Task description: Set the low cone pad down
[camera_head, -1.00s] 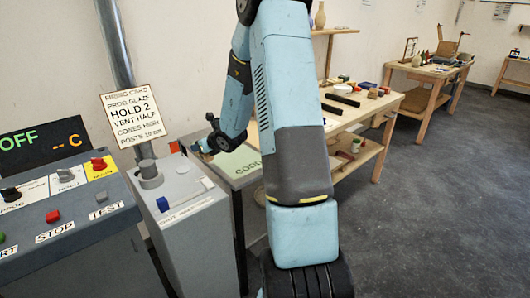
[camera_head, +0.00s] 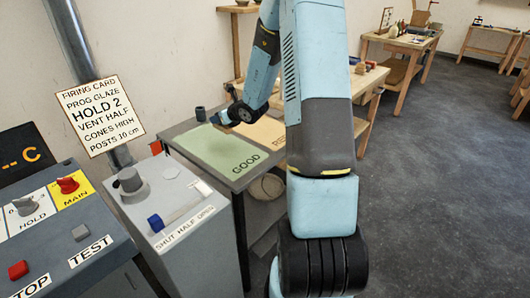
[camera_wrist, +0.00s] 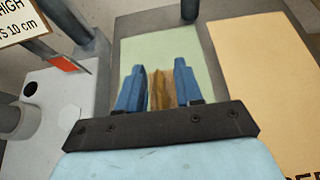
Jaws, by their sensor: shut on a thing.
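My gripper (camera_wrist: 159,72) has its two blue fingers closed on a tan-brown piece (camera_wrist: 160,91), which I take to be the low cone pad. The held piece lies over the green GOOD sheet (camera_wrist: 199,45) in the wrist view. In the head view my gripper (camera_head: 217,121) is at the far left edge of the green sheet (camera_head: 215,150), pointing down and left. The held piece cannot be made out there. I cannot tell whether it touches the sheet.
An orange sheet (camera_head: 262,132) lies right of the green one on the grey table. The grey box (camera_head: 178,215) with knob and blue switch stands in front left. The green sheet's front part is clear.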

